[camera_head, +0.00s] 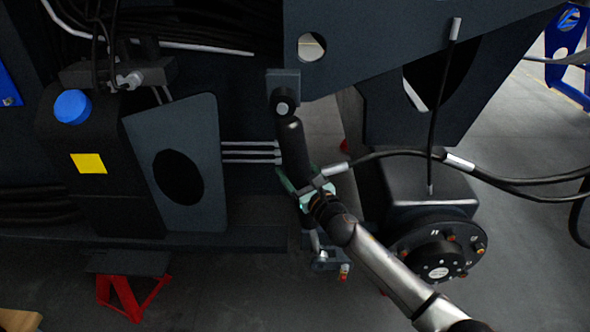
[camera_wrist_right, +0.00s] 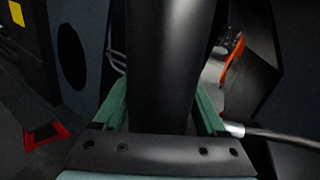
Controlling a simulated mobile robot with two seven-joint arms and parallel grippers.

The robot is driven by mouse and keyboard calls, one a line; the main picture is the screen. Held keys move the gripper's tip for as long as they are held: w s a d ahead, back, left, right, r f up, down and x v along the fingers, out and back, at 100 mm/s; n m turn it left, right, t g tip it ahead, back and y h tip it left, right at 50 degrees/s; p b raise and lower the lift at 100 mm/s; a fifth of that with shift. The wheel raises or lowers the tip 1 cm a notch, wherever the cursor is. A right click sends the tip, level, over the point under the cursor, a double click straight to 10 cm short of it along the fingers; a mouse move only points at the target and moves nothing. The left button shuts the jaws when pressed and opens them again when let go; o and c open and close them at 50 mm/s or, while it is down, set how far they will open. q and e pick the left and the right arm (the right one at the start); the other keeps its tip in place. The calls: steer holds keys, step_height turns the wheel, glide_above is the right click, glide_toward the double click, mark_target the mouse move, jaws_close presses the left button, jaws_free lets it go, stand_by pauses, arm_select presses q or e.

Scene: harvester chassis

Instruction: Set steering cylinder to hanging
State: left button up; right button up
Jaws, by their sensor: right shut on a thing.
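The steering cylinder (camera_head: 293,145) is a dark rod-like body. Its upper end meets a pivot bracket (camera_head: 283,85) under the chassis, and it runs down from there, tilted slightly to the right. My right gripper (camera_head: 297,184) comes in from the lower right and is shut on the cylinder around its middle. In the right wrist view the cylinder (camera_wrist_right: 168,60) stands between the two green fingers. The gripper and wrist hide part of the cylinder; its lower end is hard to make out near some small metal fittings (camera_head: 330,262). My left gripper is not in view.
A wheel hub (camera_head: 438,258) with black hoses (camera_head: 500,180) is close on the right of my arm. A dark tank with a blue cap (camera_head: 72,106) and a plate with an oval hole (camera_head: 205,150) are on the left. A red stand (camera_head: 125,298) is on the floor.

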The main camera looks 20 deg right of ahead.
jaws_close()
steer(key=a+m+b, duration=0.1)
steer(key=b, duration=0.1)
steer(key=w+a+m+t+b, duration=0.1)
steer(key=a+b, duration=0.1)
steer(key=shift+a+f+b, duration=0.1)
steer(key=shift+a+b, duration=0.2)
steer(key=o, duration=1)
jaws_free()
steer(key=shift+o, duration=0.2)
